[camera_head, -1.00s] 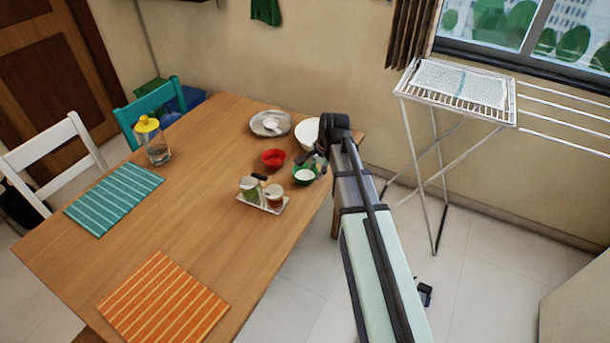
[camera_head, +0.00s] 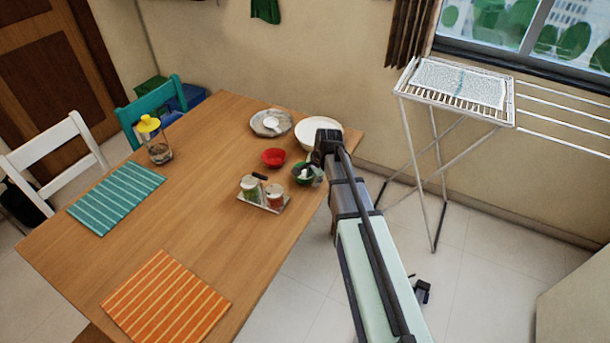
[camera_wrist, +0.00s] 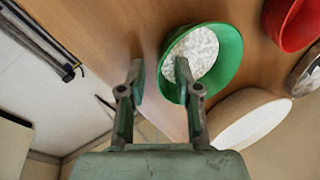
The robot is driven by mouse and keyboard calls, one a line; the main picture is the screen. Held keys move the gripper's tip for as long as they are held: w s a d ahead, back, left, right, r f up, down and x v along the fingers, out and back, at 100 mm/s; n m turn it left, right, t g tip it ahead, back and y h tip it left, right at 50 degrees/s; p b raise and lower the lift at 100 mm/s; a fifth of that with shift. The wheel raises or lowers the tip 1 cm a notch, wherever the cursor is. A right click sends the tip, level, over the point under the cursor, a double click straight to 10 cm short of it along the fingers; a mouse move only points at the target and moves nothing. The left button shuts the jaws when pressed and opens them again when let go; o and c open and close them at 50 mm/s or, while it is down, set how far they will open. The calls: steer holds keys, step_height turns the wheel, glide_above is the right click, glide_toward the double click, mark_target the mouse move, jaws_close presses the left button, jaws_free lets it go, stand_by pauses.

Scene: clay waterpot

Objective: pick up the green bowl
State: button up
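The green bowl (camera_head: 297,177) stands near the right edge of the wooden table, with white contents inside. It also shows in the wrist view (camera_wrist: 230,52), tilted in the picture. My gripper (camera_wrist: 161,72) is open, with nothing held between its fingers. In the wrist view one finger overlaps the white contents and the other lies outside the bowl, so the near rim appears between the fingertips. I cannot tell whether either finger touches the bowl. In the head view my gripper (camera_head: 311,170) is at the bowl's right side and partly hides it.
A red bowl (camera_head: 273,157) stands close by at the upper left. A white bowl (camera_head: 312,127) is behind my wrist. A tray (camera_head: 271,206) with two jars sits just below left. A plate (camera_head: 259,125) lies farther back.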

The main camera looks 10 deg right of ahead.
jaws_close()
steer(key=shift+r, duration=0.15)
